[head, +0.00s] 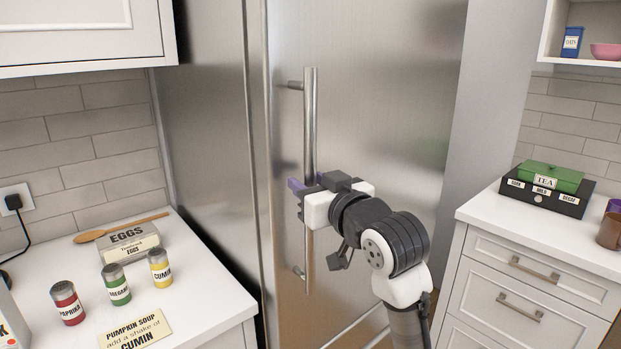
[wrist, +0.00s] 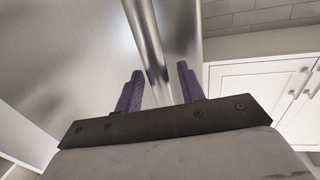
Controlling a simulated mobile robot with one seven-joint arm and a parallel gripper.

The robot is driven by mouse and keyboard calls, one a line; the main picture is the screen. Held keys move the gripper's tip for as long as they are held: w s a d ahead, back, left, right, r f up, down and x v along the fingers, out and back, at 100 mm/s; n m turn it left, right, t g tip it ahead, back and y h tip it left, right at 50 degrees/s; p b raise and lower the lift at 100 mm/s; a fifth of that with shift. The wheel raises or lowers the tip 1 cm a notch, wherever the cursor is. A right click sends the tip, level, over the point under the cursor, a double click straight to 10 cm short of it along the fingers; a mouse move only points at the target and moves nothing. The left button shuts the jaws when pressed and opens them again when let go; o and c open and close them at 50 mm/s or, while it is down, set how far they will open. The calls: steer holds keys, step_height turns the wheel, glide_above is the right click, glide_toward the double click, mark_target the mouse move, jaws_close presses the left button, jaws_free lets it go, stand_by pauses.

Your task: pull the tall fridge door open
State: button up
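The tall fridge door (head: 390,90) is brushed steel and looks closed, with its left edge along a vertical seam. Its handle (head: 310,120) is a vertical metal bar near that edge, held off the door by short posts. My gripper (head: 306,186) is at the lower half of the bar, with purple fingers. In the wrist view the handle (wrist: 145,35) runs down between the two fingers (wrist: 158,88). The fingers are apart, with a gap showing beside the bar, so the gripper is open around it. Any contact with the bar is hard to tell.
A left counter (head: 205,270) holds spice jars (head: 115,284), an egg box (head: 128,240), a wooden spoon (head: 120,228) and a recipe card (head: 135,329). A right counter (head: 490,215) with drawers holds a tea box (head: 545,190) and mugs (head: 609,230). Upper cabinets flank the fridge.

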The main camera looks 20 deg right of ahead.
steer(key=shift+w, duration=0.15)
steer(key=shift+c, duration=0.5)
jaws_close()
